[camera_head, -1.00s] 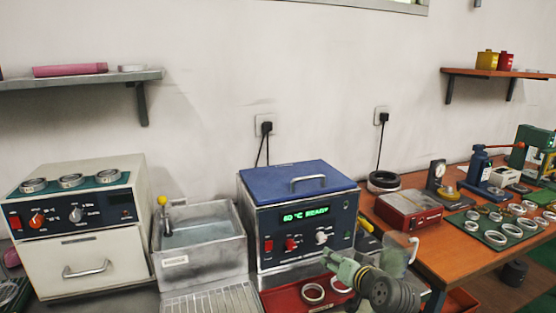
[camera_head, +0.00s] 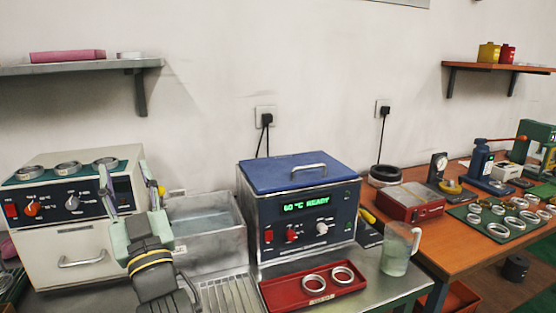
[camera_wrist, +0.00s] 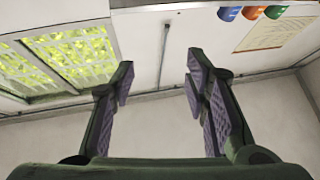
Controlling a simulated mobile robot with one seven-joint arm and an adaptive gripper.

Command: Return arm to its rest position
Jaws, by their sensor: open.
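My gripper (camera_head: 126,188) is in the left part of the head view, raised in front of the white oven-like box (camera_head: 75,220) and the steel sink (camera_head: 208,222). Its two fingers point up and stand apart with nothing between them. In the wrist view my gripper (camera_wrist: 157,85) is also open and empty, its purple pads facing each other. Beyond it are a pale wall, a window and a hung sheet. My arm partly hides the box's right side and the sink's left edge.
A blue-lidded bath (camera_head: 298,210) reads 60 °C READY. A red tray (camera_head: 312,294) with two rings and a glass jug (camera_head: 399,250) stand in front of it. The orange bench (camera_head: 460,262) at right carries more rings and tools. The air above the counter is clear.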

